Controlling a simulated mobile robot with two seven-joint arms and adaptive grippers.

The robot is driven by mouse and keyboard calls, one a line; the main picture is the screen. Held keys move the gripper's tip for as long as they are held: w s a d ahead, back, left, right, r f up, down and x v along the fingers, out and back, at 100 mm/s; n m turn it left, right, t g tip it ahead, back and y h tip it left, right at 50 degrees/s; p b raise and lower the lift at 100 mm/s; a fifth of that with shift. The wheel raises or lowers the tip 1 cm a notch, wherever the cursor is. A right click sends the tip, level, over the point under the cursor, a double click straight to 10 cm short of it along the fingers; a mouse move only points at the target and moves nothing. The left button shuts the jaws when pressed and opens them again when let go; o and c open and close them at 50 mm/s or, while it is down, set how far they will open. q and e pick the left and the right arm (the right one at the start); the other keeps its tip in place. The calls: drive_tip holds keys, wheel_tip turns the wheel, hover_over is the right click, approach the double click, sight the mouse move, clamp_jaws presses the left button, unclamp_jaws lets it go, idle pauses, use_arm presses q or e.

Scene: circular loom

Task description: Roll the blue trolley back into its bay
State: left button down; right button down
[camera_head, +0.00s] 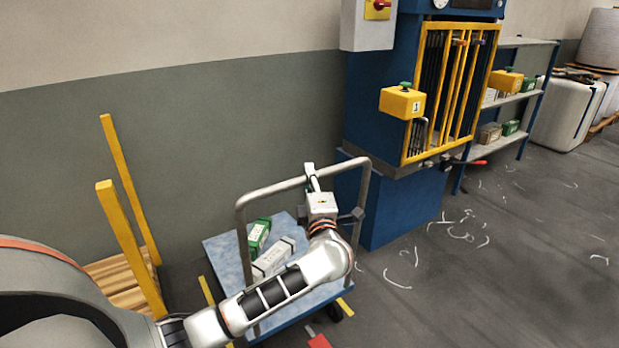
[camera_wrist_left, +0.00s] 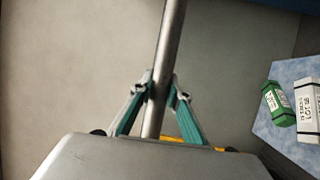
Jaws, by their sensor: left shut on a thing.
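The blue trolley (camera_head: 222,250) stands on the floor left of the loom, with a grey tube handle (camera_head: 270,189) rising over its deck. My left gripper (camera_head: 310,172) is shut on the handle's top bar. In the left wrist view the fingers (camera_wrist_left: 158,92) close on both sides of the grey handle tube (camera_wrist_left: 170,40). A green box (camera_head: 259,236) and a white box (camera_head: 274,257) lie on the deck. Yellow floor marks (camera_head: 207,291) show beside the deck, partly hidden by my left arm. My right gripper is not in view.
Two yellow posts (camera_head: 130,190) with a wooden pallet (camera_head: 112,275) stand left of the trolley. The blue loom cabinet (camera_head: 395,210) with a yellow gate (camera_head: 450,90) stands close on the right. White thread scraps (camera_head: 465,236) litter the open floor at right.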

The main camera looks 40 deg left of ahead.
use_arm(q)
drive_tip(key=w+a, duration=0.2)
drive_tip(key=a, duration=0.4)
drive_tip(key=shift+w+a+f+p, duration=0.2)
drive_tip(key=shift+w+a+p, duration=0.15)
drive_tip(key=shift+p, duration=0.1)
drive_tip(key=c, duration=1.9)
unclamp_jaws()
drive_tip(key=shift+d, duration=0.1)
drive_tip(key=v, duration=1.2)
